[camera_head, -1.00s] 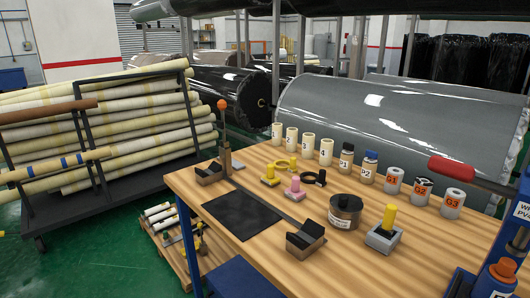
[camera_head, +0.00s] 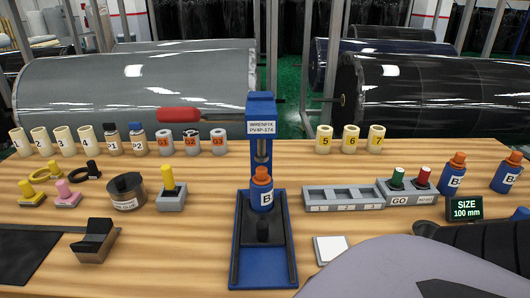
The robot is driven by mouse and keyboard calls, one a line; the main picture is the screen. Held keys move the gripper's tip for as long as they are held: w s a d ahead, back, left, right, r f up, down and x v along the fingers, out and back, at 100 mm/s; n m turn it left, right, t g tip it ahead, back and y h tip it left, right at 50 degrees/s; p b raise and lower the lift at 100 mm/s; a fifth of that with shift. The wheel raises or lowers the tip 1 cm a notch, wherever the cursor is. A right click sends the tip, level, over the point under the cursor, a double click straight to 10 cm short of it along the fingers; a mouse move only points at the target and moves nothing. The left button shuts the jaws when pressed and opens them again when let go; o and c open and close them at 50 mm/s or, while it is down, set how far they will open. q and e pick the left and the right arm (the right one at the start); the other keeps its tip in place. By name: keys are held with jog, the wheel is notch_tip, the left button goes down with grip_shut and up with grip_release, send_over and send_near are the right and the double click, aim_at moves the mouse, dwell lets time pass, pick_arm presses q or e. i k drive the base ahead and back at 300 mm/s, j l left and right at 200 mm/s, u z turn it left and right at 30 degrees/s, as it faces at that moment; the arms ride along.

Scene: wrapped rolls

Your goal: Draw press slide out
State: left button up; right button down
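The press (camera_head: 261,112) is a blue upright column with a white label, and its red lever handle (camera_head: 185,114) points to the left. Its blue base (camera_head: 284,262) lies on the table with dark rails. A slide with a black knob (camera_head: 263,230) sits on this base. A blue bottle with an orange cap (camera_head: 262,190) stands upright under the press, behind the knob. No gripper is at the knob. A pale arm part of mine fills the lower right. A black ribbed part beside it may belong to my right gripper, but no fingertips can be made out. My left gripper is not in view.
Right of the press are a grey tray (camera_head: 342,198), a GO box (camera_head: 408,192) with green and red buttons, a size display (camera_head: 466,209) and more blue bottles. A white pad (camera_head: 330,249) lies right of the base. Cups, stamps and a dark mat (camera_head: 28,253) are at left.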

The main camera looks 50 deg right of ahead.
aim_at(266, 230)
jog(key=z, duration=1.5)
jog(key=k+j+z, duration=0.15)
jog(key=z, duration=0.15)
jog(key=j, duration=0.1)
